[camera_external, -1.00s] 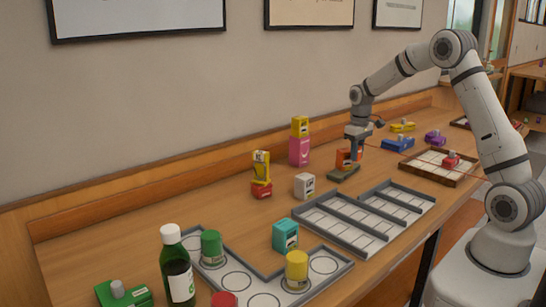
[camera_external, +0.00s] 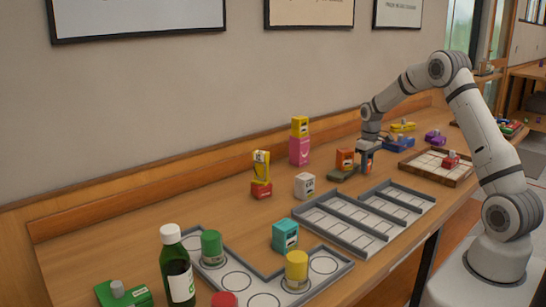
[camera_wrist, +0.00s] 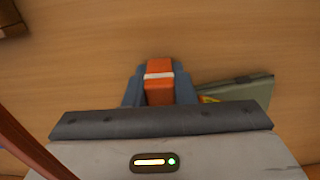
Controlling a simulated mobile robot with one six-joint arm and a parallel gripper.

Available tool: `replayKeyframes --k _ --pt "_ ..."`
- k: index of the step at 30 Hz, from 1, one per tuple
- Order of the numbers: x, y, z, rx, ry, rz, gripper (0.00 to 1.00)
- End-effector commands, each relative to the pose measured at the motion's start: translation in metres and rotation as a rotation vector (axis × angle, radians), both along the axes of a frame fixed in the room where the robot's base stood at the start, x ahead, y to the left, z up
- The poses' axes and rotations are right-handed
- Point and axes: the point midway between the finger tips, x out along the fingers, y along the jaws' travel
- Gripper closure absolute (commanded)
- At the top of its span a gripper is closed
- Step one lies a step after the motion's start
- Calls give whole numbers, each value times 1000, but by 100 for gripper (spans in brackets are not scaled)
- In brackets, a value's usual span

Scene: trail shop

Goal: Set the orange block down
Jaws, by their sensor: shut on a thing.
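My gripper (camera_external: 367,158) is shut on an orange block (camera_wrist: 159,80) with a white band. In the wrist view the block sits upright between the two blue-grey fingers, its lower part hidden by the gripper body. In the external view only a sliver of the held block (camera_external: 369,164) shows between the fingers, low over the wooden table. I cannot tell whether it touches the table. Another orange box (camera_external: 345,159) stands just left of my gripper, by a flat dark green block (camera_external: 342,176). The green block also shows right of the fingers in the wrist view (camera_wrist: 245,91).
A grey divided tray (camera_external: 365,215) lies in front of my gripper. A wooden-rimmed tray (camera_external: 438,178) with a red block is to the right. Blue (camera_external: 398,144) and yellow (camera_external: 403,127) blocks lie behind. A white box (camera_external: 304,185) stands left.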

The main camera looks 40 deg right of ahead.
Motion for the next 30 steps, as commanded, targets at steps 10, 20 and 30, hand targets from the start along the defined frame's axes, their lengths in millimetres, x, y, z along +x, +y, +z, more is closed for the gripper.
replayKeyframes --k 10,20,30 --pt "0 0 -6 0 0 0 99" --pt "0 0 -7 0 -1 0 55" --pt "1 0 2 -1 -3 0 55"
